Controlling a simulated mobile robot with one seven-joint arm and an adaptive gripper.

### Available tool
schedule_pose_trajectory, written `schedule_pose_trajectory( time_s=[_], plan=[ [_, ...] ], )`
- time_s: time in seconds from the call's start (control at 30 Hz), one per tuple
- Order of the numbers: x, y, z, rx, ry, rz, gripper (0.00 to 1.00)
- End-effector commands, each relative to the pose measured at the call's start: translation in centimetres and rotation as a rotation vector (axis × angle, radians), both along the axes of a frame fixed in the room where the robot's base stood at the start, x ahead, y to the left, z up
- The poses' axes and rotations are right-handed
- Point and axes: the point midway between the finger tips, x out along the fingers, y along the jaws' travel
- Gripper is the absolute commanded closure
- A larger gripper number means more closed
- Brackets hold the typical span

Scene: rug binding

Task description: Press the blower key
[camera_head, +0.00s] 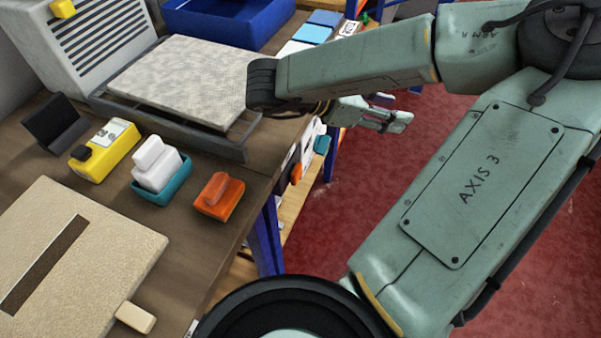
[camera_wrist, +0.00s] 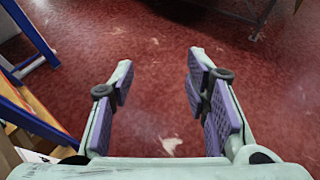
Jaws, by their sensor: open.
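A grey slatted box (camera_head: 95,45) that looks like the blower stands at the back left of the bench in the head view. A yellow block, probably the blower key (camera_head: 62,8), sits on its top edge. My gripper (camera_head: 400,119) is off the bench's right side, over the red floor, well apart from the box. My forearm partly hides it. In the wrist view my gripper (camera_wrist: 160,62) is open, its purple-padded fingers apart with only floor between them. The box and key do not show in the wrist view.
A pale textured slab (camera_head: 180,75) lies in a dark tray beside the box. A yellow device (camera_head: 104,152), a white block in a teal holder (camera_head: 160,180) and an orange block (camera_head: 219,196) stand in front. A blue bin (camera_head: 225,22) is behind. A beige slotted board (camera_head: 110,245) lies nearest.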

Motion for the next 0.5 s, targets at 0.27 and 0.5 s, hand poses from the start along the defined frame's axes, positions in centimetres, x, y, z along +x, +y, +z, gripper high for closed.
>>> schedule_pose_trajectory(
  time_s=[0.27, 0.5],
  plan=[
    [0.0, 0.0, 0.0, 0.0, 0.0, 0.0, 0.78],
    [0.0, 0.0, 0.0, 0.0, 0.0, 0.0, 0.94]
  ],
)
